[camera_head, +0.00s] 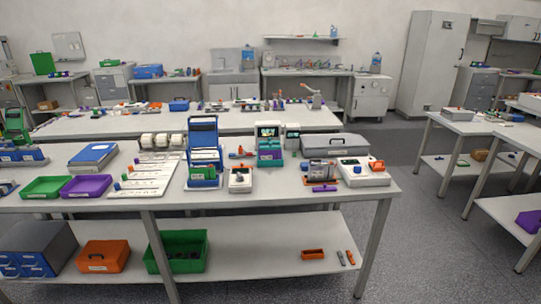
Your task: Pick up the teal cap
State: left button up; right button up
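I cannot single out the teal cap with certainty; at this distance the small parts are only a few pixels wide. Small coloured pieces, among them a green one (117,186) and a blue one (124,177), stand along the left edge of a white sheet (152,178) on the near table. A larger teal device with a screen (269,146) stands right of the table's middle. Neither of my grippers is in view.
The near table (340,206) also bears a green tray (46,187), a purple tray (86,186), a tall blue rack (203,140) and a white device (362,171). Its lower shelf holds a green bin (177,252) and an orange case (103,256). Grey floor (430,235) is clear at right.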

aim_at(269, 147)
jog(key=i+l+u, duration=0.2)
jog(key=i, duration=0.25)
jog(key=i+l+u, duration=0.2)
jog(key=i, duration=0.25)
jog(key=i+l+u, duration=0.2)
jog(key=i, duration=0.2)
